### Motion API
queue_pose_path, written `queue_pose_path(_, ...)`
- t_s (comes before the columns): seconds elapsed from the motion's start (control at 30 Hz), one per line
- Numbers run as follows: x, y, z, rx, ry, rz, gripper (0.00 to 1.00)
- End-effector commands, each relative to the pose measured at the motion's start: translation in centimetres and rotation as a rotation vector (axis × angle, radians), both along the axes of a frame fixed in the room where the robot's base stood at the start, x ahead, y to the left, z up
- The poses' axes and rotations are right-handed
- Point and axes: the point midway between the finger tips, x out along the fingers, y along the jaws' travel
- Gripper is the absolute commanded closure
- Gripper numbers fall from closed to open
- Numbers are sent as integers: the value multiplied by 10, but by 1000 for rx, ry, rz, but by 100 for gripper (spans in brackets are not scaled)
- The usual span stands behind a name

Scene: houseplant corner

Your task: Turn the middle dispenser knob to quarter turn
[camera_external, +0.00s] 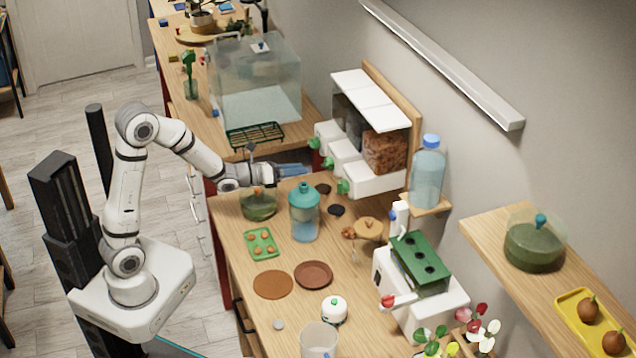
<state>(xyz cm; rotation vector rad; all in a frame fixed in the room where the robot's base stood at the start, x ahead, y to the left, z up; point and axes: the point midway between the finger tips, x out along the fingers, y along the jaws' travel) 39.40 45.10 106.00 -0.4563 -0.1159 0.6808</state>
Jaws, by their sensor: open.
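The dispenser (372,185) is a white unit with three bins side by side against the wall at the back of the wooden counter. Its front-right bin shows brown contents. Each bin has a green knob at its front. The middle knob (328,163) sits between the far knob (314,143) and the near knob (343,187). Its turn angle is too small to read. My gripper (305,170) reaches in from the left, roughly level with the middle knob and just left of it. Its jaws are open and look empty. I cannot tell whether they touch the knob.
A teal-topped bottle (304,222) and a green glass jar (259,205) stand below my gripper. A glass tank (255,85) and dark green rack (255,134) are behind it. A blue-capped bottle (427,175) stands right of the dispenser. Saucers (273,285) lie in front.

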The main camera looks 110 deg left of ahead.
Motion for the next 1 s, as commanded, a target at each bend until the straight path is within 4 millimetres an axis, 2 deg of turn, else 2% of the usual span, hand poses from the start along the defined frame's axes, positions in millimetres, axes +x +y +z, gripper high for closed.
queue_pose_path(0.23, 5, 0, 4, 20, 9, -21, 44)
queue_pose_path(0.37, 31, -2, 25, 137, 65, -137, 44)
queue_pose_path(0.5, 76, -14, 57, 390, 175, -372, 44)
queue_pose_path(0.7, 123, -39, 81, 801, 339, -728, 44)
queue_pose_path(0.83, 139, -52, 86, 1079, 443, -961, 44)
queue_pose_path(1.0, 142, -55, 81, 1428, 575, -1270, 44)
